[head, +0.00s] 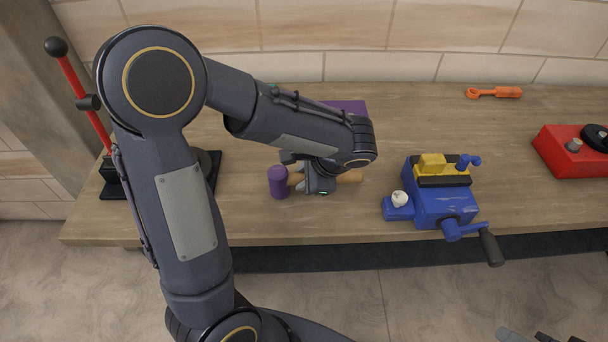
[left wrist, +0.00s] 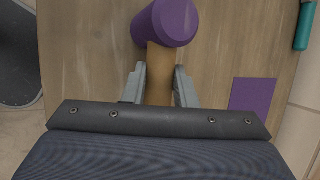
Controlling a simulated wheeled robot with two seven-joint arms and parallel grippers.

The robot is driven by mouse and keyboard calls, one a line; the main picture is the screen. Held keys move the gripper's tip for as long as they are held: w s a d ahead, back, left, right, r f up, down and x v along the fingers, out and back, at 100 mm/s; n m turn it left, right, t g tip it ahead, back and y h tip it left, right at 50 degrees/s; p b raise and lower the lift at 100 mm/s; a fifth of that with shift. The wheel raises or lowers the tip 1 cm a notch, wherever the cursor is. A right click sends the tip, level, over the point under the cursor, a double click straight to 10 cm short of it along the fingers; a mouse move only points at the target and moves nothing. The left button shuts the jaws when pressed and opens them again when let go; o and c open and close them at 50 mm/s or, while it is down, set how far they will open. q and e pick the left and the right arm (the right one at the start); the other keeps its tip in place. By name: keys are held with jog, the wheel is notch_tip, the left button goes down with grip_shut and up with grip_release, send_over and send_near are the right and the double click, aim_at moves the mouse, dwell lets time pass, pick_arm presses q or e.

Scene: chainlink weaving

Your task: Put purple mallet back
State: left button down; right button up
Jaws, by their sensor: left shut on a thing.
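The purple mallet (head: 278,182) has a purple head and a tan wooden handle, and it is above or on the wooden bench toward its front edge. My left gripper (head: 312,184) is shut on the handle, with the head to the left of it and the handle's end to the right. In the left wrist view the mallet head (left wrist: 166,22) lies beyond the fingers (left wrist: 160,85), which sit on both sides of the handle. A flat purple patch (left wrist: 252,95) lies on the bench; it shows partly behind my arm in the head view (head: 347,106).
A blue vise-like device (head: 440,203) with a crank stands right of the mallet. A red box (head: 572,152) and an orange tool (head: 494,93) are farther right. A red lever (head: 85,100) stands at left. A teal-handled item (left wrist: 303,26) lies near the wall.

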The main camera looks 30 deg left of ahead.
pick_arm(q)
jog(key=c, duration=1.6)
grip_release()
jog(key=shift+f, duration=0.15)
jog(key=o, duration=0.4)
jog(key=shift+o, duration=0.2)
jog(key=shift+d, duration=0.1)
jog(key=w+v, duration=0.1)
jog(key=v, duration=0.6)
jog(key=s+n+t+h, duration=0.4)
jog(key=s+n+h, duration=0.5)
jog(key=s, duration=0.8)
jog(key=n, duration=0.3)
jog(key=shift+n+h+b, duration=0.3)
jog(key=shift+h+b, duration=0.05)
jog(key=shift+h, duration=0.05)
